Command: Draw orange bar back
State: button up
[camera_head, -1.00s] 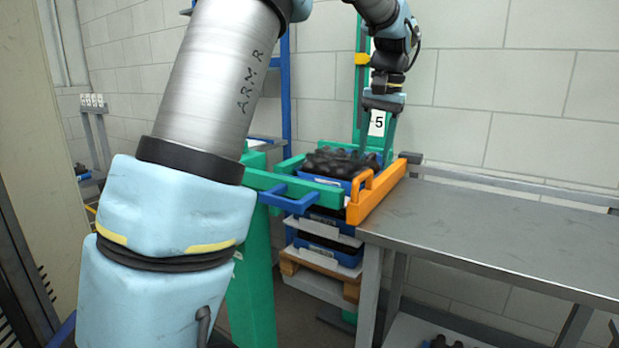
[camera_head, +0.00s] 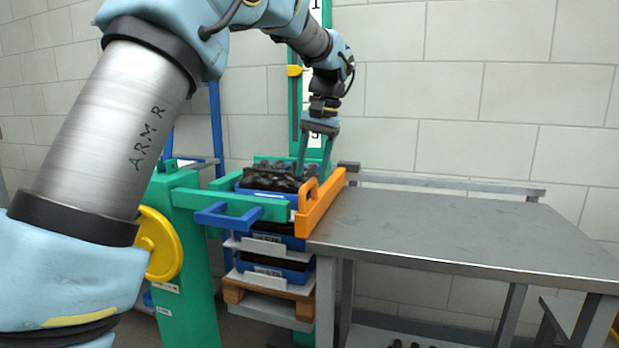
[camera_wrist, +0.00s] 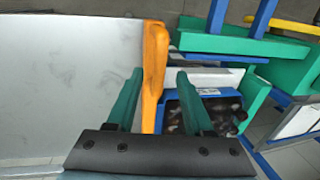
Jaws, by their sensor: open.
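The orange bar (camera_head: 320,210) lies along the right side of the blue crate stack, at the left end of the steel table, with a raised loop handle. My gripper (camera_head: 312,172) is open and points down by the bar's far part. In the wrist view, the orange bar (camera_wrist: 153,60) runs between the lines of my two green fingers (camera_wrist: 158,78), with a gap on each side. I cannot tell whether the fingertips reach down to its height. No hold on the bar shows.
A yellow wheel (camera_head: 160,243) is on the green post. The steel table (camera_head: 460,235) is bare on top. A wall stands behind.

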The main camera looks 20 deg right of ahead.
jog(key=shift+w+a+f, duration=0.1)
jog(key=shift+a+f, duration=0.05)
jog(key=shift+f, duration=0.9)
grip_shut()
dwell(0.7)
